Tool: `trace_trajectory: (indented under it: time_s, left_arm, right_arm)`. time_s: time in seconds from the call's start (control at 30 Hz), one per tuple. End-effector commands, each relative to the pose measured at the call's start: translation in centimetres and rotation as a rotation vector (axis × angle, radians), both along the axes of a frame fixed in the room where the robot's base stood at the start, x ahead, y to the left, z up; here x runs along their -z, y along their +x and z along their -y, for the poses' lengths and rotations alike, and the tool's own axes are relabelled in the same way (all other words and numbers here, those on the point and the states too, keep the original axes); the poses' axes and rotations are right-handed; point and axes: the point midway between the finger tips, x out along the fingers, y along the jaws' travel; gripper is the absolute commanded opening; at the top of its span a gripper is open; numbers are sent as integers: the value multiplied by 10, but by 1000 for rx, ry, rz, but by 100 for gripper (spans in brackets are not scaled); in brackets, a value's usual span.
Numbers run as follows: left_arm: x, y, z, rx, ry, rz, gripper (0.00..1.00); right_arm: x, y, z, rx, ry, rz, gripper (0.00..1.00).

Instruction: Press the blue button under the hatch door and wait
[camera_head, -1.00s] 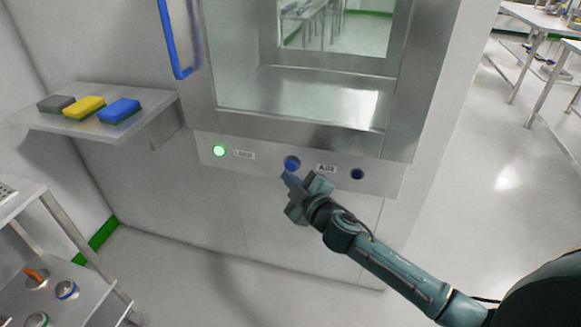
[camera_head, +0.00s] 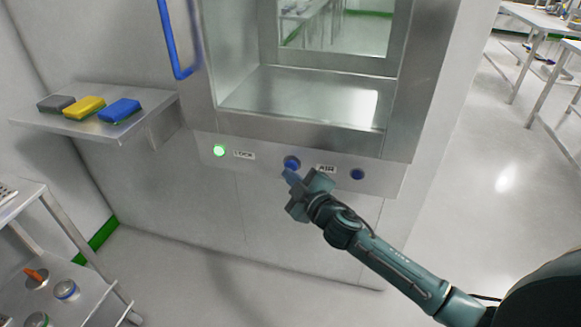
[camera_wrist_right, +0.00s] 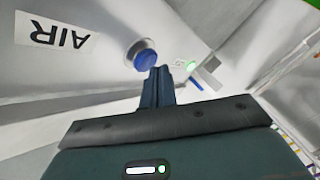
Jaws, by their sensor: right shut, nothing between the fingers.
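The blue button (camera_head: 292,162) sits in the metal panel under the hatch opening (camera_head: 310,95), just left of the AIR label (camera_head: 326,169). My right gripper (camera_head: 288,174) is shut and empty, with its fingertips at the lower edge of this button. In the right wrist view, the blue button (camera_wrist_right: 145,58) in its round collar shows right beyond the shut fingertips (camera_wrist_right: 159,72). I cannot tell whether they touch it. A second blue button (camera_head: 357,174) is to the right of the label. My left gripper is not in view.
A green lamp (camera_head: 219,151) glows beside the LOCK label (camera_head: 244,155). A blue handle (camera_head: 168,40) is left of the opening. A wall shelf (camera_head: 60,125) holds grey, yellow and blue sponges. A metal cart (camera_head: 75,250) stands at lower left. Floor (camera_head: 480,220) is clear at right.

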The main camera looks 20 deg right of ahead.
Motion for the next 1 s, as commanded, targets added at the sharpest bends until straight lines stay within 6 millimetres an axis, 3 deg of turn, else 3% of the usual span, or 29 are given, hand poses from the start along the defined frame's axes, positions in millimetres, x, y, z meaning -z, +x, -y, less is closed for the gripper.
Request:
trace_trajectory:
  time_s: [1.0]
  left_arm:
    - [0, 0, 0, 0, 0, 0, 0]
  right_arm:
    - [0, 7, 5, 2, 0, -1, 0]
